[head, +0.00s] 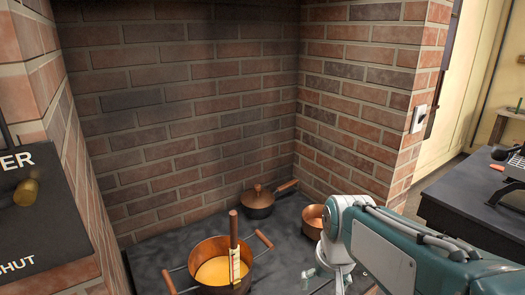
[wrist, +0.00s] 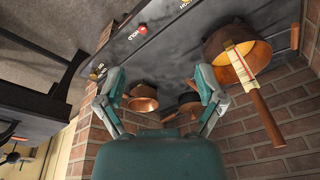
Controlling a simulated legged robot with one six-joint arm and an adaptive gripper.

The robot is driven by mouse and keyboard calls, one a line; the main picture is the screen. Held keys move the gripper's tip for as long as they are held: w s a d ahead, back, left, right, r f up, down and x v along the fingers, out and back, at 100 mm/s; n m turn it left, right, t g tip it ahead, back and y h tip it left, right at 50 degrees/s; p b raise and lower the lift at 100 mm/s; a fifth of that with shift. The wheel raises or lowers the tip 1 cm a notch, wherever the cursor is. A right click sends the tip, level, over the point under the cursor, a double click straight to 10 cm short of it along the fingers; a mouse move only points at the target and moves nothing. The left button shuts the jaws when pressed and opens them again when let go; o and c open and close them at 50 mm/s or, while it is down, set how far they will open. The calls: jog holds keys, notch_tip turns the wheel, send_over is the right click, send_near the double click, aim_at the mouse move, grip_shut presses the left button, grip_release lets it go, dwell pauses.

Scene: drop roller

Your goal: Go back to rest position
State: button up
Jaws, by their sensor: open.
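My gripper (wrist: 158,80) is open, with its two fingers spread wide and nothing between them in the wrist view. In the head view it (head: 331,277) is at the lower right, partly cut off by the frame edge, right of the large pot. A wooden-handled tool (head: 234,239) with a pale, marked lower part leans upright in the large copper pot (head: 208,247), which holds something orange-yellow. In the wrist view the tool (wrist: 262,112) lies across the pot's (wrist: 217,45) mouth, apart from my right finger.
A lidded copper pan (head: 258,207) stands at the back of the dark hearth top. A small copper pan (head: 313,217) is close behind my arm. Brick walls (head: 190,110) enclose the back and sides. A black panel (head: 40,220) is at left, a dark counter (head: 470,200) at right.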

jog(key=s+d+r+t, duration=0.1)
jog(key=s+t, duration=0.1)
jog(key=s, duration=0.3)
jog(key=s+d+r+t, duration=0.1)
jog(key=s+d, duration=0.1)
jog(key=s, duration=0.4)
jog(key=shift+s+d+r+n+t+h, duration=0.2)
jog(key=shift+d+r+n+t+h, duration=0.1)
jog(key=shift+r+t, duration=0.1)
dwell(0.4)
